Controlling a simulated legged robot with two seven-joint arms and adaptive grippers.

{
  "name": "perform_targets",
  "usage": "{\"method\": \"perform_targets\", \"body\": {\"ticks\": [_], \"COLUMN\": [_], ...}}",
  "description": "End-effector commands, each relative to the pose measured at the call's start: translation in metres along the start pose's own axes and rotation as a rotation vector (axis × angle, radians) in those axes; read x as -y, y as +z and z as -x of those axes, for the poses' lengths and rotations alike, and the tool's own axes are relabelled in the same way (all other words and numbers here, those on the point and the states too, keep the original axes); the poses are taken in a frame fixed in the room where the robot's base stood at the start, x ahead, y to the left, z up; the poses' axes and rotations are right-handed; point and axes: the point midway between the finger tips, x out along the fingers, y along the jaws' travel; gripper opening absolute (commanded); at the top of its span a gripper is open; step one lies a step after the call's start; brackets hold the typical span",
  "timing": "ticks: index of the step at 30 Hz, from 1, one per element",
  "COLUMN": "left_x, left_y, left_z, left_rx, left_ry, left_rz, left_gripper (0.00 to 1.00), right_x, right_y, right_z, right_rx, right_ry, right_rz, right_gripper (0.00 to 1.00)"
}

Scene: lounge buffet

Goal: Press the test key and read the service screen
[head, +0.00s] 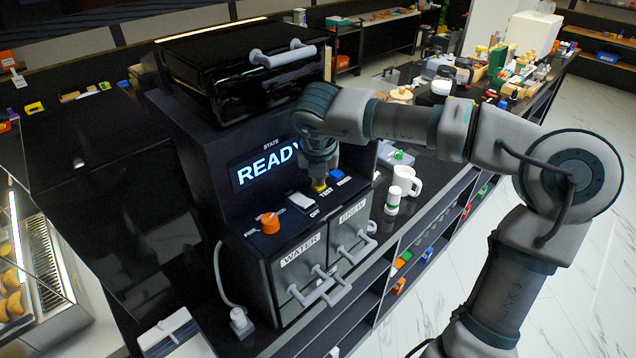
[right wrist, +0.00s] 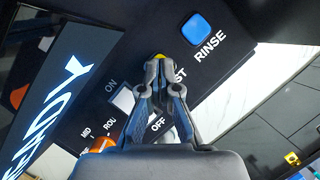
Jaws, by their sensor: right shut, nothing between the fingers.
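The black coffee machine stands on the counter, its lit service screen (head: 266,165) showing READY in white letters; the right end of the word is partly covered by my right arm. The yellow test key (head: 319,186) is on its sloped panel, above the word TEST. My right gripper (head: 319,181) points down at this key with its fingers shut and empty. In the right wrist view the fingertips (right wrist: 158,62) cover most of the yellow key (right wrist: 159,56); whether they touch or press it I cannot tell. My left gripper is not in view.
On the panel are a blue rinse key (head: 337,174), a white on/off switch (head: 302,201) and an orange knob (head: 270,223). WATER (head: 299,268) and BREW (head: 351,229) drawers with grey handles are below.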

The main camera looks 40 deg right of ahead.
Motion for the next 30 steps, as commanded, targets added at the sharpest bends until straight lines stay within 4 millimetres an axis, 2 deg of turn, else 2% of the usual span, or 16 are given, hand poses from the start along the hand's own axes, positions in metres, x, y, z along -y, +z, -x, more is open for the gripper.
{"method": "perform_targets", "body": {"ticks": [30], "left_x": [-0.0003], "left_y": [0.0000], "left_z": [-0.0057], "left_rx": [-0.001], "left_ry": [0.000], "left_rz": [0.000], "left_gripper": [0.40], "right_x": [0.0004], "right_y": [-0.0018], "right_z": [-0.0048], "right_rx": [0.000], "right_ry": [0.000], "right_rz": [0.000], "right_gripper": [0.00]}}
